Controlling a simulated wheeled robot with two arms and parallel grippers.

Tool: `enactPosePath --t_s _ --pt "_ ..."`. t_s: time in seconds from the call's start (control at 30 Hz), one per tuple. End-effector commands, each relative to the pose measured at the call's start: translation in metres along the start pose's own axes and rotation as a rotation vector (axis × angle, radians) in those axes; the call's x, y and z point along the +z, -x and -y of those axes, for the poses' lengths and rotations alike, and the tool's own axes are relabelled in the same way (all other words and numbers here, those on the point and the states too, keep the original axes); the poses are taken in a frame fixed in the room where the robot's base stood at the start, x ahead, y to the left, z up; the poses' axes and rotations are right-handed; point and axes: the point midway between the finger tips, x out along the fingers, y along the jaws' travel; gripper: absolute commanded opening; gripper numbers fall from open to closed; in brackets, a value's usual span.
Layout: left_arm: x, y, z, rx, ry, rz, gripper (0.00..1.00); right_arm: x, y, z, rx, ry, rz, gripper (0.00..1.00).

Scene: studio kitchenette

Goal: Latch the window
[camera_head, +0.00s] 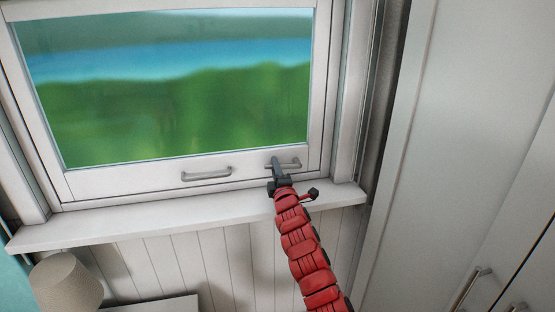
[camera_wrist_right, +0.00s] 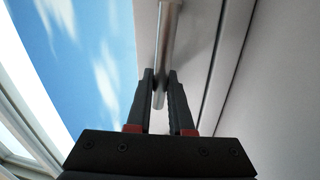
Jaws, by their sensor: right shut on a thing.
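The window (camera_head: 199,194) has a white frame around a large pane, and its lower rail looks to lie against the sill. A metal latch handle (camera_head: 291,164) sits at the right end of the lower rail. My right gripper (camera_head: 275,164) reaches up from below and is shut on the latch handle. In the right wrist view, the two dark fingers (camera_wrist_right: 160,82) close around the end of the metal handle (camera_wrist_right: 168,30). A second metal handle (camera_head: 206,174) is at the middle of the rail, apart from the gripper. My left gripper is not in view.
A white sill (camera_head: 150,221) runs below the window. A beige lampshade (camera_head: 66,283) stands at the lower left. A tall white cabinet (camera_head: 460,110) with metal handles is close on the right.

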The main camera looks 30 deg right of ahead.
Motion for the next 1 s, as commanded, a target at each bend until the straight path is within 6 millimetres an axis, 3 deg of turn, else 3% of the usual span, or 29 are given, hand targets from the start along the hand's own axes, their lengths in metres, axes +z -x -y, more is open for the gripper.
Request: enactPosePath --t_s 0.3,0.77,0.8,0.97,1.0 --pt "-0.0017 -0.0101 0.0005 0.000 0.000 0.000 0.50 0.0020 0.0011 0.0084 -0.003 0.098 -0.011 0.00" --pt "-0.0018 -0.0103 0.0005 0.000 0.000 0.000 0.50 0.0018 0.0014 0.0103 -0.002 0.110 -0.014 0.00" --pt "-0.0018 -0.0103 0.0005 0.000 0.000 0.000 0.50 0.0019 0.0014 0.0104 -0.002 0.110 -0.014 0.21" --pt "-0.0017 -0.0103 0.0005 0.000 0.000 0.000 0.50 0.0016 0.0014 0.0100 -0.001 0.109 -0.014 0.50" --pt "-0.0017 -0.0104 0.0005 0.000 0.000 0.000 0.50 0.0015 0.0013 0.0098 -0.001 0.109 -0.014 0.50"
